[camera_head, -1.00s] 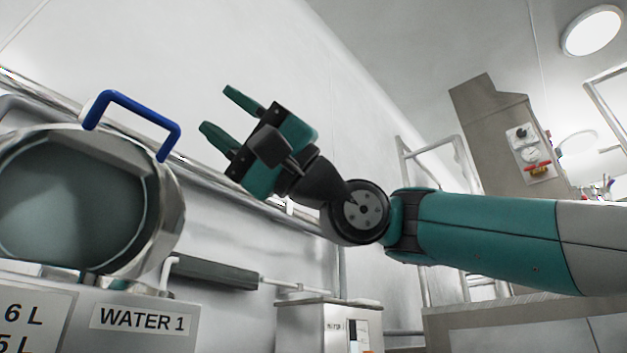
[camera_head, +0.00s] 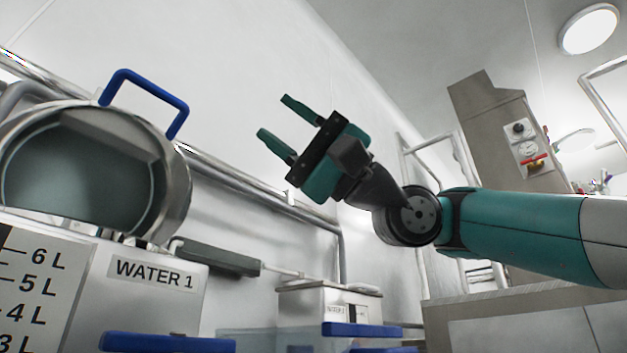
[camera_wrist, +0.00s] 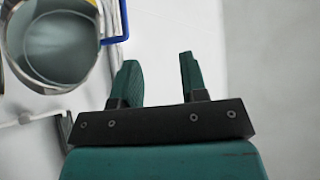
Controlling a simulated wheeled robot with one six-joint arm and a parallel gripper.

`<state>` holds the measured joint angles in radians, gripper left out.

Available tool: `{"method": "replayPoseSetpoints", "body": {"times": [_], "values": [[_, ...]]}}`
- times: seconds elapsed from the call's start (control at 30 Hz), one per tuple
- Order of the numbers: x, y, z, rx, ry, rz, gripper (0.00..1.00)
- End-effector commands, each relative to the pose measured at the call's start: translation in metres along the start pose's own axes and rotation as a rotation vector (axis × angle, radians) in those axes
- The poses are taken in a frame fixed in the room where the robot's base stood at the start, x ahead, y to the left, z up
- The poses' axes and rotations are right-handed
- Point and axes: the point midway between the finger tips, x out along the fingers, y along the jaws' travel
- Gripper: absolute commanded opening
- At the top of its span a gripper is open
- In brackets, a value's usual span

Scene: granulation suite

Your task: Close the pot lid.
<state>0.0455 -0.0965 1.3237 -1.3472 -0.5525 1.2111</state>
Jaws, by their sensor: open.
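A round, shiny metal lid-like part (camera_head: 178,190) with a hollow, grey-green inside stands tilted up at the left of the head view. A blue U-shaped handle (camera_head: 150,78) is fixed at its upper right rim. The pot under it cannot be made out clearly. My gripper (camera_head: 274,116) is open and empty, in the air to the right of the handle and apart from it. In the wrist view the open fingers (camera_wrist: 158,62) have only pale wall beyond them. The round metal part (camera_wrist: 52,48) and the blue handle (camera_wrist: 120,25) show at upper left there.
A box labelled WATER 1 (camera_head: 153,287) with a litre scale (camera_head: 42,290) stands below the round part. A dark grey bar (camera_head: 218,257) juts out beside it. A metal rail (camera_head: 240,188) runs along the wall. Blue handles (camera_head: 165,343) show at the bottom edge.

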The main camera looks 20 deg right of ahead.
Motion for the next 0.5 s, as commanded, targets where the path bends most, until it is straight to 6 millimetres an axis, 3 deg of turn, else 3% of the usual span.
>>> {"method": "replayPoseSetpoints", "body": {"times": [0.5], "values": [[-0.037,-0.003,0.001,-0.001,0.001,0.000,0.40]]}}
